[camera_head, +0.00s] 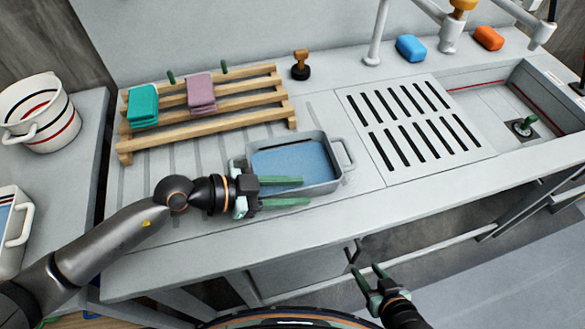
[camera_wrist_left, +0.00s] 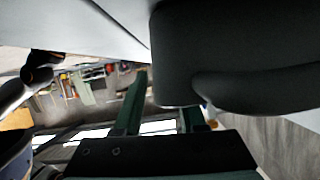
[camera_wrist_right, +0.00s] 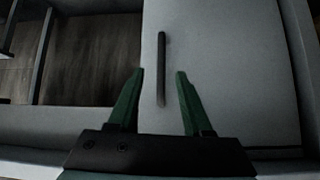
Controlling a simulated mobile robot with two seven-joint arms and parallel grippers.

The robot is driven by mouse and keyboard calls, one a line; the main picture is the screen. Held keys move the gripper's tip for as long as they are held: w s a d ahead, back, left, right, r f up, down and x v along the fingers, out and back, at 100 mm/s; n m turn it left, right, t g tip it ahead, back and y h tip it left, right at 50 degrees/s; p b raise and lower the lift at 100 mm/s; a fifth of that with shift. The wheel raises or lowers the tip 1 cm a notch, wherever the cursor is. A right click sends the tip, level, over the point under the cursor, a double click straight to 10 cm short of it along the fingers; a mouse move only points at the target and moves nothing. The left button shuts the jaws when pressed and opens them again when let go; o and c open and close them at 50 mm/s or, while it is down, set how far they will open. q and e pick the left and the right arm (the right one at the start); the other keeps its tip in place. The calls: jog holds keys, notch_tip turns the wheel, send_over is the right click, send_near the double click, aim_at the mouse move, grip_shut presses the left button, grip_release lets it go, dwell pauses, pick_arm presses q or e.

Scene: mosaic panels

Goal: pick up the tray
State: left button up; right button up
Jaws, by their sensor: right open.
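The tray (camera_head: 340,180) is a grey, shallow box with a blue inside and a loop handle at its right end. It sits on the counter in front of the wooden rack. My left gripper (camera_head: 295,191) is open at the tray's front left, one finger over the inside and one near the front wall; contact is unclear. It hides part of the tray. In the left wrist view a large dark shape, perhaps the tray, looms by the fingers (camera_wrist_left: 162,100). My right gripper (camera_head: 366,280) is open and empty, below the counter's front edge; the right wrist view shows its fingers (camera_wrist_right: 160,92) apart.
A wooden rack (camera_head: 205,120) holds a green (camera_head: 143,105) and a mauve (camera_head: 201,93) folded cloth. A slotted drain panel (camera_head: 413,125) and a sink basin (camera_head: 500,98) lie to the right. A white pot (camera_head: 45,115) stands far left.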

pick_arm(q)
jog(key=shift+w+d+f, duration=0.1)
jog(key=shift+d, duration=0.2)
jog(key=shift+c, duration=0.2)
grip_shut()
dwell(0.9)
